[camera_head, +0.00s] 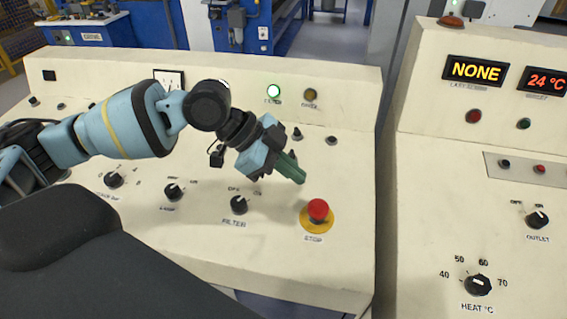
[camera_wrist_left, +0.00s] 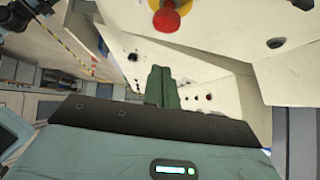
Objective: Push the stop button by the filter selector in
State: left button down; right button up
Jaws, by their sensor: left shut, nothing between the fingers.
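The red stop button (camera_head: 318,210) stands on a yellow round base (camera_head: 317,226) on the cream console, above a label reading STOP. The black filter selector (camera_head: 239,205) is to its left, with a FILTER label below it. My left gripper (camera_head: 301,180) has green fingers, shut and empty. Its tips are just above and left of the red button in the head view, apart from it. In the left wrist view the stop button (camera_wrist_left: 166,19) is at the top, beyond the shut green fingers (camera_wrist_left: 161,70). My right gripper is not in view.
Other black knobs (camera_head: 174,191) line the console left of the filter selector. A lit green lamp (camera_head: 273,91) is on the back panel. A second console with a heat knob (camera_head: 478,285) stands at the right. The console surface around the button is clear.

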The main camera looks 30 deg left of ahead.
aim_at(324, 208)
pick_arm(q)
jog(key=x, duration=0.5)
notch_tip(324, 208, down, 3)
jog(key=shift+w+f, duration=0.15)
jog(key=shift+w, duration=0.05)
jog(key=shift+f, duration=0.5)
